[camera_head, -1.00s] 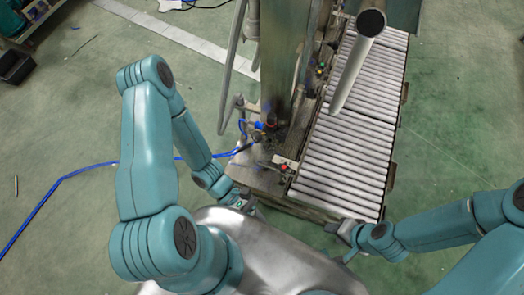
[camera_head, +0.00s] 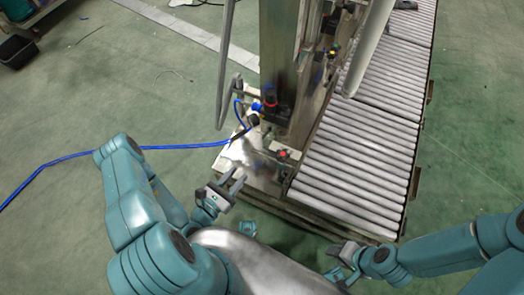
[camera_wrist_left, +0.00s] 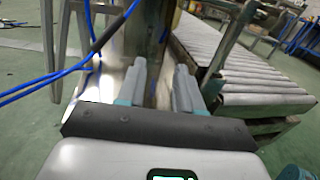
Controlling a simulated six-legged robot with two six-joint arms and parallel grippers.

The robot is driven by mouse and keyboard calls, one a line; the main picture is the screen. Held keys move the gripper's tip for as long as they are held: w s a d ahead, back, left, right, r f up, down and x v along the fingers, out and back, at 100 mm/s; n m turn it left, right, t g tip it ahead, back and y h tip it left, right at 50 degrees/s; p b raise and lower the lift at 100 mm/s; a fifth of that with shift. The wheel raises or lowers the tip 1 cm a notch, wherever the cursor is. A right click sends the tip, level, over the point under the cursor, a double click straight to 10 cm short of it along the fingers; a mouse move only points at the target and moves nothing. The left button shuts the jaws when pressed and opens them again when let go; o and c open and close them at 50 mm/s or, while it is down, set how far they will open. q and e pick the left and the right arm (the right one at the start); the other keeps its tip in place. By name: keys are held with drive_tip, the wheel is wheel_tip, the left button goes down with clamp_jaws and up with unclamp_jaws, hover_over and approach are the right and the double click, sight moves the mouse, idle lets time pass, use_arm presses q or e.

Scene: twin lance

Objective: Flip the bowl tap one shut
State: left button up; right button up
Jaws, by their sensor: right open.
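My left gripper (camera_head: 232,180) is open and empty, over the front left of the machine's metal base plate (camera_head: 232,158). In the left wrist view the two grey fingers of the left gripper (camera_wrist_left: 160,78) stand apart with nothing between them. My right gripper (camera_head: 342,262) is open and empty, near the front end of the roller conveyor, low at right. A small black fitting (camera_head: 253,119) with blue hose sits at the foot of the machine's steel column (camera_head: 278,60). I cannot tell whether it is the bowl tap; no tap lever shows clearly.
A box with a red button (camera_head: 283,154) stands on the base plate, right of my left gripper. The roller conveyor (camera_head: 355,165) runs back along the right. A blue hose (camera_head: 170,147) crosses the floor at left. Green floor is free at left.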

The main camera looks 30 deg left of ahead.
sight(267, 133)
use_arm(q)
drive_tip(key=w+b, duration=0.2)
drive_tip(key=w, duration=1.4)
drive_tip(key=shift+f+y+b, duration=0.25)
drive_tip(key=shift+y+b, duration=0.05)
drive_tip(key=shift+b, duration=0.05)
drive_tip(key=shift+d, duration=0.1)
clamp_jaws()
